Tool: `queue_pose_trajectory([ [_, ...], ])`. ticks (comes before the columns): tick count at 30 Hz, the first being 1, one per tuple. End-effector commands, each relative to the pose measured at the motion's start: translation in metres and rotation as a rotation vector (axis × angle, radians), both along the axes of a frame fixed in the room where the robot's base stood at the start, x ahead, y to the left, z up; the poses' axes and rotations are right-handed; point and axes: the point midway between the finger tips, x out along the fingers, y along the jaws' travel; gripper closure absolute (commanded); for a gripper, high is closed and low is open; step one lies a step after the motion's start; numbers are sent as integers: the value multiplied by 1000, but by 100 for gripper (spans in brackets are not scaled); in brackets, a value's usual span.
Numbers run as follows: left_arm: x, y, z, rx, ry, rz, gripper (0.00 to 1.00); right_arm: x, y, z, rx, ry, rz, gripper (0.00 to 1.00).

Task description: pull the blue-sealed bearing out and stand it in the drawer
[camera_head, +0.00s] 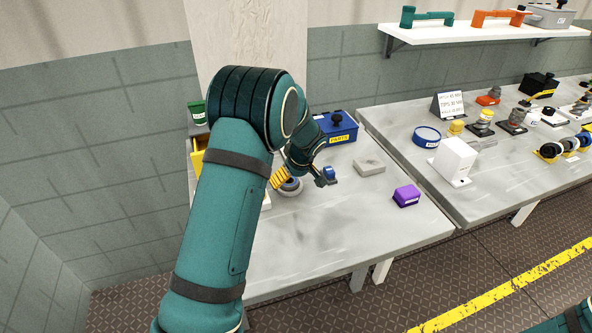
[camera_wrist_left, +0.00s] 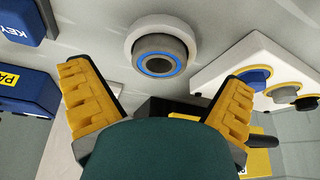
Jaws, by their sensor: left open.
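The blue-sealed bearing (camera_wrist_left: 158,63) shows in the left wrist view as a dark round part with a blue ring, seated in a pale round collar (camera_wrist_left: 163,23). In the head view the collar (camera_head: 290,188) is partly hidden by my left gripper. My left gripper (camera_head: 300,179) is open and empty. Its two yellow-padded fingers (camera_wrist_left: 160,105) are spread wide, with the bearing beyond them, between their lines and apart from both. I cannot make out a drawer for certain. My right gripper is out of view.
A white holder (camera_wrist_left: 228,82) with several round plugs is close beside the bearing. A blue PARTS box (camera_head: 338,130), a small blue block (camera_head: 330,174), a grey block (camera_head: 369,165) and a purple box (camera_head: 406,196) are on the bench. The bench front (camera_head: 340,235) is clear.

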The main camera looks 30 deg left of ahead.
Motion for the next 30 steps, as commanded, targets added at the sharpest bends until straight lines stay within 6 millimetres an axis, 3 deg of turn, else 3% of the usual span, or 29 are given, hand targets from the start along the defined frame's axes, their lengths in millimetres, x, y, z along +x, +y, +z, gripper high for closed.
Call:
queue_pose_trajectory([
  [6,4,9,-24,1,1,2,0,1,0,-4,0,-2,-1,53],
  [18,5,11,-29,0,-1,0,0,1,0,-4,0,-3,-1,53],
  [19,5,11,-29,0,-1,0,4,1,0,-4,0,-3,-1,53],
  [26,5,11,-29,0,0,0,84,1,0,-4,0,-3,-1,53],
  [30,5,11,-30,-1,0,0,84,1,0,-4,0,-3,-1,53],
])
